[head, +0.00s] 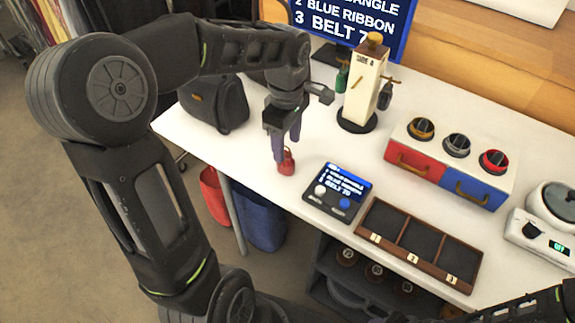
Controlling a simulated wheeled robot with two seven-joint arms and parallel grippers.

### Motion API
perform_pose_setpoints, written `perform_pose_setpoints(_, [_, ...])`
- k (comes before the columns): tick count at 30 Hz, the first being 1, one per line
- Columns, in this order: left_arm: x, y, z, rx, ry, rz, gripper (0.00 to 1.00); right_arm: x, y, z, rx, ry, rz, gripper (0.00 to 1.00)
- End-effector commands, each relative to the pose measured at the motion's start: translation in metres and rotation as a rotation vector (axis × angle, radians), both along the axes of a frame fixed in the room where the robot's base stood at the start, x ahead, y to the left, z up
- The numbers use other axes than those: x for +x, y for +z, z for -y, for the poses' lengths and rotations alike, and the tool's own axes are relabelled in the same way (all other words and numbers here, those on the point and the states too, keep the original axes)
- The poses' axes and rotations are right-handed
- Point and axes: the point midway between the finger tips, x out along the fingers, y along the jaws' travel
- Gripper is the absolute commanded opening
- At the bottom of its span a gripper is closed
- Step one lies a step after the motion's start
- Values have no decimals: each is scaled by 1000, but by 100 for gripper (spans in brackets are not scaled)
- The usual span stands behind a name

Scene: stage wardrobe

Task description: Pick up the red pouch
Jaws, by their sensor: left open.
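The small red pouch (287,166) sits on the white table near its front edge, left of the small screen device. My left gripper (287,154) points down over it, with its two fingers apart. One finger comes down beside the left side of the pouch, and the other shows behind and above it. I cannot tell whether either finger touches the pouch. Part of my right arm shows at the bottom right, but its gripper is not in view.
A screen device (338,190) with buttons and a wooden three-compartment tray (363,215) stand to the right. Behind them are a white post stand (362,88) and a red-and-blue drawer box (447,176). A dark bag (215,104) stands at the left. A scale (543,232) is far right.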

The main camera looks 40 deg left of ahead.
Motion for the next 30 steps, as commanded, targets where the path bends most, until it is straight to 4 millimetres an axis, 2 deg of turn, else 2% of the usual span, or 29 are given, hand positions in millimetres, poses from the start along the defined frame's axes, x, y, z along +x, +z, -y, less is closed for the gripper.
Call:
perform_pose_setpoints(7, [0, -2, 0, 0, 0, -1, 54, 0, 1, 0, 0, 0, 0, 36])
perform_pose_setpoints(15, [0, -25, 0, 0, 0, -1, 54, 0, -1, 0, 0, 0, 0, 36])
perform_pose_setpoints(25, [0, -28, -1, 0, 0, -1, 54, 0, 0, 0, 0, 0, 0, 36])
perform_pose_setpoints(30, [-2, -49, -2, 0, -1, -5, 54, 0, 1, 0, 0, 0, 0, 36])
